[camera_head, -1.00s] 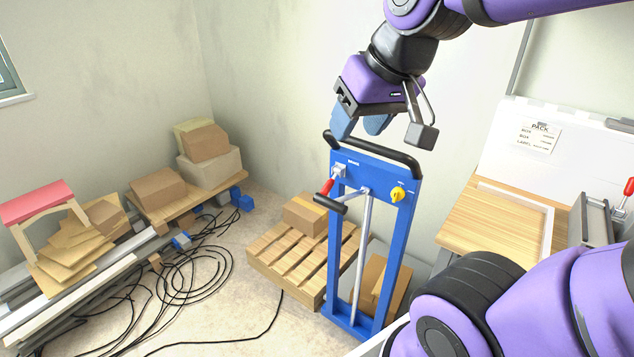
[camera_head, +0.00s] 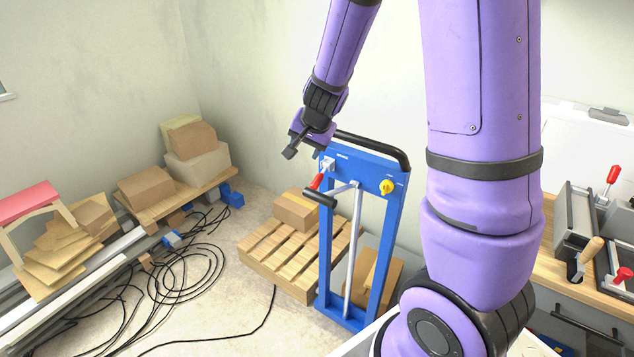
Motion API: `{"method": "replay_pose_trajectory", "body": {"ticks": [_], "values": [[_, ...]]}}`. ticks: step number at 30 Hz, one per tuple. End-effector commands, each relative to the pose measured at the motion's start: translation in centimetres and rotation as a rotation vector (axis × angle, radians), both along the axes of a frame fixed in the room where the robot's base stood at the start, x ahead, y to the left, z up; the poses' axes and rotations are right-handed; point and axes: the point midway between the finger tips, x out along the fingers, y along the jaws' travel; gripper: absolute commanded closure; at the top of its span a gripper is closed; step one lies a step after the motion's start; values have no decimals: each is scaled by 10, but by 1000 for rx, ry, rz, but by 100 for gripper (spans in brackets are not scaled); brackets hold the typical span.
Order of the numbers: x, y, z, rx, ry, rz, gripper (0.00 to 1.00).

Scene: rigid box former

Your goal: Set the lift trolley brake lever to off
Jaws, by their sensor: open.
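The blue lift trolley (camera_head: 394,235) stands upright near the middle, with a black handle bar (camera_head: 372,143) across its top. On its upper left is a lever with a red grip (camera_head: 316,181) on a pale bracket, tilted down to the left. A black-gripped lever (camera_head: 320,197) sits just below it, and a yellow knob (camera_head: 386,187) is on the right of the panel. I cannot read the panel markings. My gripper (camera_head: 318,152) is above and close to the red lever, at the panel's upper left.
A wooden pallet (camera_head: 272,262) with a cardboard box (camera_head: 296,210) lies left of and behind the trolley. Black cables (camera_head: 180,280) cover the floor at left. A workbench (camera_head: 549,262) with red-handled clamps stands at right. My arm hides part of the bench and wall.

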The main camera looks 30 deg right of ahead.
Motion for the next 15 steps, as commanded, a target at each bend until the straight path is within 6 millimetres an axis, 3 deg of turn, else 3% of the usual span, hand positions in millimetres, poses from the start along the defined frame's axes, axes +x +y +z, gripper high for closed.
{"method": "replay_pose_trajectory", "body": {"ticks": [1,6,15], "values": [[5,-9,-17,-13,16,-44,49],[15,-35,-56,-60,43,-167,49],[18,-51,-78,-94,57,-236,49]]}}
